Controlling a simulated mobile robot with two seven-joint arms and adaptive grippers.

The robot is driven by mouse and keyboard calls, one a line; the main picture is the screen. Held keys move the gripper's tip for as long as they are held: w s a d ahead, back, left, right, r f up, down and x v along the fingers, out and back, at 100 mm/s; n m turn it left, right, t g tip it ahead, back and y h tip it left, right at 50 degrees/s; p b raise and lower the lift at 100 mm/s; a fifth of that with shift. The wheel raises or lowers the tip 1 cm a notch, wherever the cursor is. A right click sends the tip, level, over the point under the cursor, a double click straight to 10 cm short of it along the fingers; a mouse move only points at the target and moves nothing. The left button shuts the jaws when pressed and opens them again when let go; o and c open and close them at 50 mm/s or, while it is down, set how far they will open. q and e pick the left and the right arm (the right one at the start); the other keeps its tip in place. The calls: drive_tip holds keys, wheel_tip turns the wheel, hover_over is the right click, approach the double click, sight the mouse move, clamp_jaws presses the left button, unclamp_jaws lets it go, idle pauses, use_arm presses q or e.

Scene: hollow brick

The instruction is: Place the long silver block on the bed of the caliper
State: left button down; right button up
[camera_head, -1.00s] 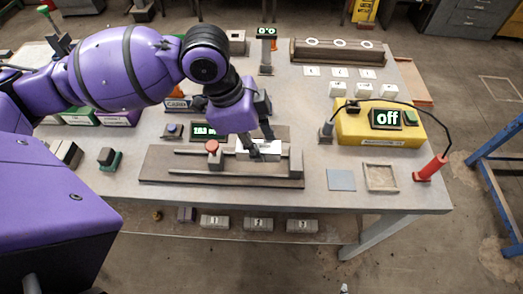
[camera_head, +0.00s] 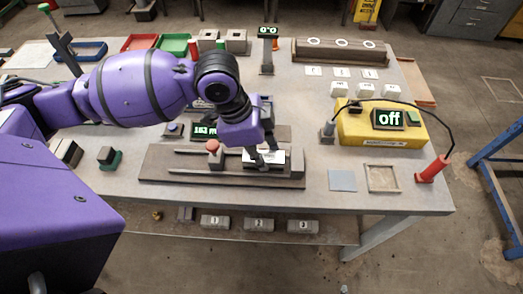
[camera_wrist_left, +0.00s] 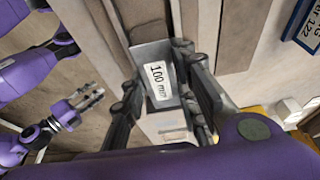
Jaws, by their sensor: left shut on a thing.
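The long silver block (camera_wrist_left: 152,58), with a white "100 mm" label, is between the fingers of my left gripper (camera_wrist_left: 160,95) in the wrist view. In the head view my left gripper (camera_head: 267,160) points down over the caliper (camera_head: 222,174), shut on the block, partly hidden by the fingers. The block lies between the red-knobbed slider (camera_head: 213,149) and the fixed stop (camera_head: 296,163). I cannot tell whether it touches the bed. My right gripper (camera_wrist_left: 88,96) shows small at the left of the wrist view; its opening is unclear.
The caliper's display (camera_head: 205,131) stands behind it, partly covered by my arm. To the right are a yellow box (camera_head: 375,128) reading "off", a blue-grey plate (camera_head: 342,181), a shallow tray (camera_head: 382,178) and a red probe (camera_head: 432,168). Numbered blocks (camera_head: 259,225) sit on the lower shelf.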

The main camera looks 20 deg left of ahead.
use_arm(q)
drive_tip(key=shift+f, duration=0.15)
drive_tip(key=c, duration=1.8)
unclamp_jaws()
drive_tip(key=o, duration=0.4)
drive_tip(key=p+v, duration=0.1)
drive_tip(key=v, duration=1.2)
drive_tip(key=shift+d, duration=0.1)
